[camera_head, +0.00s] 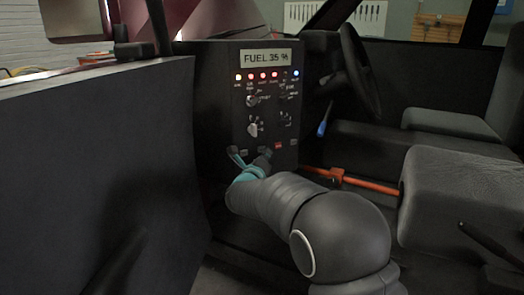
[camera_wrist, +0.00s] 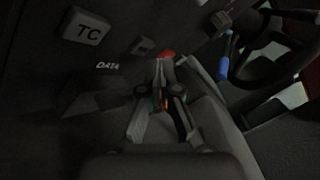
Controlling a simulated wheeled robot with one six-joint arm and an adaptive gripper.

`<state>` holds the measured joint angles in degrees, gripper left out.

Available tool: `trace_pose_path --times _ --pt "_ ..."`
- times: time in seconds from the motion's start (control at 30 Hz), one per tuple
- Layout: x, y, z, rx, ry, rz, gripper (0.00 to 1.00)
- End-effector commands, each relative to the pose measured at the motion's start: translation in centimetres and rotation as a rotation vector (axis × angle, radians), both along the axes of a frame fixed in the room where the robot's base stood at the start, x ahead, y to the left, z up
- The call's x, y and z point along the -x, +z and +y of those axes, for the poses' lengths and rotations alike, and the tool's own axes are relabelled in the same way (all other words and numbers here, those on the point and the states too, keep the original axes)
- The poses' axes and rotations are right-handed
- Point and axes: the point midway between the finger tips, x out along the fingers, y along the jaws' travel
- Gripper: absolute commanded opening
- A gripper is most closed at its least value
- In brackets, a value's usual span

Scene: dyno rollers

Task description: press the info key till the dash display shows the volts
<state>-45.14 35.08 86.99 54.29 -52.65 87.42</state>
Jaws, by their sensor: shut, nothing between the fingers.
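The dash display (camera_head: 266,57) reads "FUEL 35 %" at the top of the dark dash panel (camera_head: 240,115) in the head view. No key readable as "info" shows in either view. In the wrist view a large key marked "TC" (camera_wrist: 84,32) is at the upper left, with the label "DATA" (camera_wrist: 108,66) below and right of it. My gripper (camera_head: 251,158) is shut and empty at the lower part of the panel. In the wrist view its fingertips (camera_wrist: 161,63) meet just below a red part (camera_wrist: 167,54). I cannot tell whether they touch anything.
A row of lit lamps (camera_head: 263,75) and several knobs are on the panel above my gripper. A steering wheel (camera_head: 358,75) and seats (camera_head: 455,190) are on the right. An orange bar (camera_head: 365,184) crosses low right of the panel. A dark door panel (camera_head: 95,170) fills the left.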

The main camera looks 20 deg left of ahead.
Motion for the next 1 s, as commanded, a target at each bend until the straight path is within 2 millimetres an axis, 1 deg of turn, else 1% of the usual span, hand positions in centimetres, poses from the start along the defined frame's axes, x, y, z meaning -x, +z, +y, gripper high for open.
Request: trace_pose_path --times 0.4,1.0 --pt "-0.53 -0.09 0.65 0.0 0.001 0.001 0.0" --pt "-0.67 -0.03 0.82 0.0 0.001 0.001 0.0"
